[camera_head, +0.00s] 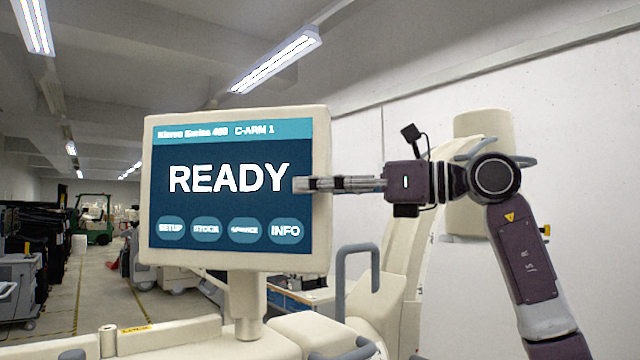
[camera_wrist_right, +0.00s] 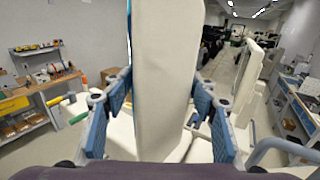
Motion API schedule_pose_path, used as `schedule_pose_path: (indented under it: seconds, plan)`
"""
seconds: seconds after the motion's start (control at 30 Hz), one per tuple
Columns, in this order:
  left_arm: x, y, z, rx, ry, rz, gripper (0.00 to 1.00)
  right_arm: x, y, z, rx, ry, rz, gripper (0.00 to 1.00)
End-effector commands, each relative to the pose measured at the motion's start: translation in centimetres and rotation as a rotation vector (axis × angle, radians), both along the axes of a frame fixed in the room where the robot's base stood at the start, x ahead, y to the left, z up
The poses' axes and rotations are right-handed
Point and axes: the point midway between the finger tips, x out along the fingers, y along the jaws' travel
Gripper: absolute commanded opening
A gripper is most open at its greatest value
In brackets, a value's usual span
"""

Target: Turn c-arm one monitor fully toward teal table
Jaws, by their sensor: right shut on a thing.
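The C-arm 1 monitor (camera_head: 230,262) is a cream panel on a short post (camera_head: 248,308). Its screen reads "C-ARM 1" and "READY" and faces my head camera, turned slightly. My right gripper (camera_head: 303,184) reaches in from the right and is shut on the monitor's right edge. In the right wrist view the monitor's edge (camera_wrist_right: 168,60) stands upright between the two blue finger pads. I cannot make out a table that is surely the teal one. My left gripper is not in view.
The cream C-arm body (camera_head: 400,250) with a grey handle (camera_head: 374,262) stands behind and right of the monitor. A green forklift (camera_head: 95,220) is far back left, beside an aisle. The right wrist view shows a workbench (camera_wrist_right: 62,88) at left and a bluish table (camera_wrist_right: 300,115) at right.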

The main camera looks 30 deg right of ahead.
Motion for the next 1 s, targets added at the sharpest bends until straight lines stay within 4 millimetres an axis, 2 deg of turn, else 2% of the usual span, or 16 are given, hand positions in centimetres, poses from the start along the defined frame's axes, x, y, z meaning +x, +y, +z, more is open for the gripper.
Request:
schedule_pose_path:
  seconds: [0.03,0.3,0.33,0.43,1.0]
  plan:
    - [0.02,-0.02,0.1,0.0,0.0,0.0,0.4,0.3,-1.19,0.82,0.018,-0.018,-0.031,0.09]
    - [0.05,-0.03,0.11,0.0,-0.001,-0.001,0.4,0.3,-1.19,0.83,0.018,-0.018,-0.031,0.09]
    - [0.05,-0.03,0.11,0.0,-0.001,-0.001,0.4,0.3,-1.19,0.83,0.018,-0.018,-0.031,0.54]
    - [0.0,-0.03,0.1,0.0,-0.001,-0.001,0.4,0.32,-1.13,0.77,0.017,-0.016,-0.03,0.64]
    - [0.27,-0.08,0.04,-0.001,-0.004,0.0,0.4,0.5,-0.66,0.19,0.006,-0.007,-0.022,0.64]
